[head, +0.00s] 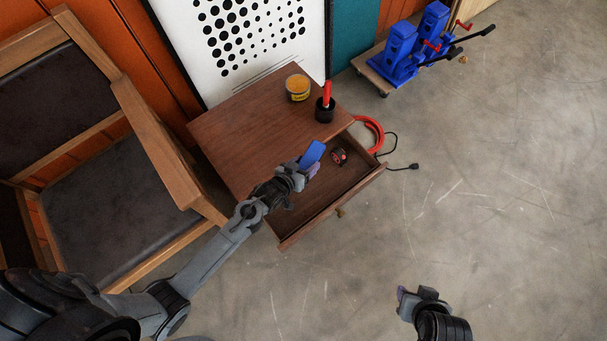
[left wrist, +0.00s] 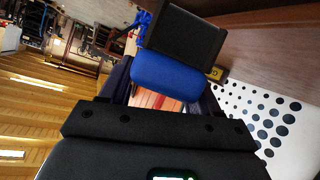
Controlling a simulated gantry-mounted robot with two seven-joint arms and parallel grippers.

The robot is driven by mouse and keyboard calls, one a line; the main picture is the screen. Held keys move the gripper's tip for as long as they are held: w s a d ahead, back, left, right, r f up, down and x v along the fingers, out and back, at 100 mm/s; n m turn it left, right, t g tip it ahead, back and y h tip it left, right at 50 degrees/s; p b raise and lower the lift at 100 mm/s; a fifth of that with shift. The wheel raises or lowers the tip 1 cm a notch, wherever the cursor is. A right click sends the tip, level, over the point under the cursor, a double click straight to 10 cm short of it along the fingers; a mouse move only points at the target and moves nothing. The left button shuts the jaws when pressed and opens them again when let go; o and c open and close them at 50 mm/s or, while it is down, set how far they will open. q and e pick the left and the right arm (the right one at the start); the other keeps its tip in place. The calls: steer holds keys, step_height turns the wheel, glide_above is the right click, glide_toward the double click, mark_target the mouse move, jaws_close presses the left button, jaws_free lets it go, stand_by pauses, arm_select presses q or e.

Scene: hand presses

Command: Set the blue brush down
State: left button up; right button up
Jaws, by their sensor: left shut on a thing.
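The blue brush (head: 313,153) is in my left gripper (head: 307,168), above the open drawer and near the front edge of the cabinet top in the head view. My left gripper is shut on it. In the left wrist view the brush (left wrist: 166,71) shows its blue part close up, with a black block (left wrist: 187,40) beyond it. My right gripper (head: 418,294) is at the lower right of the head view, over the floor and apart from everything. I cannot tell whether its fingers are open or shut.
The wooden cabinet top (head: 240,122) carries a yellow tin (head: 298,88) and a black cup with a red-handled thing (head: 325,106). The open drawer (head: 310,205) holds a small red-and-black item (head: 339,156). A chair (head: 85,205) stands left; blue presses (head: 400,55) are far right.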

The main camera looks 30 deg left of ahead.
arm_select(q)
step_height(320, 180, down, 14)
steer(key=b, duration=0.7)
steer(key=w+b, duration=0.2)
steer(key=w+d+b, duration=0.1)
steer(key=w+b, duration=0.1)
steer(key=shift+f, duration=0.4)
steer(key=shift+w+f, duration=0.15)
steer(key=shift+s, duration=0.3)
steer(key=shift+w+f, duration=0.1)
steer(key=o, duration=1.1)
steer(key=shift+w, duration=0.1)
steer(key=shift+o, duration=0.8)
